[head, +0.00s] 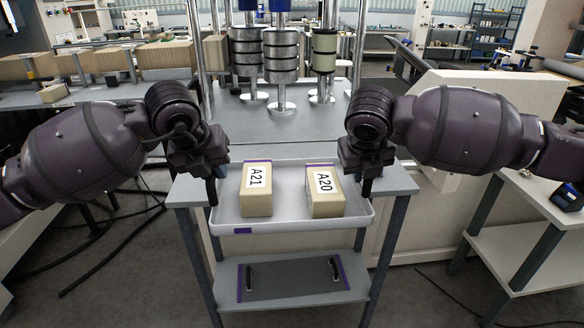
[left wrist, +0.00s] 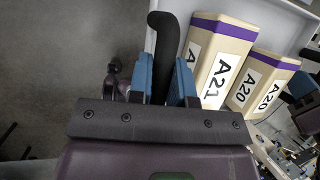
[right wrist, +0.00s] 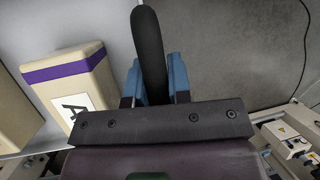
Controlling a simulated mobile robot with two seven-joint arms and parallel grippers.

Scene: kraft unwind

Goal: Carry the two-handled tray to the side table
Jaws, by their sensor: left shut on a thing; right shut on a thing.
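The light grey tray (head: 290,225) holds two tan boxes, one labelled A21 (head: 257,203) and one labelled A20 (head: 325,205), both with purple bands. My left gripper (head: 211,182) is shut on the tray's left handle, a black bar seen between its blue fingers in the left wrist view (left wrist: 165,50). My right gripper (head: 368,182) is shut on the right handle, which also shows in the right wrist view (right wrist: 148,50). The tray looks level over the front of a grey stand (head: 398,180); I cannot tell whether it touches.
The stand's lower shelf carries a dark panel (head: 290,278) with two black handles. Metal columns with stacked rings (head: 281,60) rise behind. A light table (head: 520,225) with a blue device (head: 568,197) stands at right. Cables (head: 110,235) lie on the left floor.

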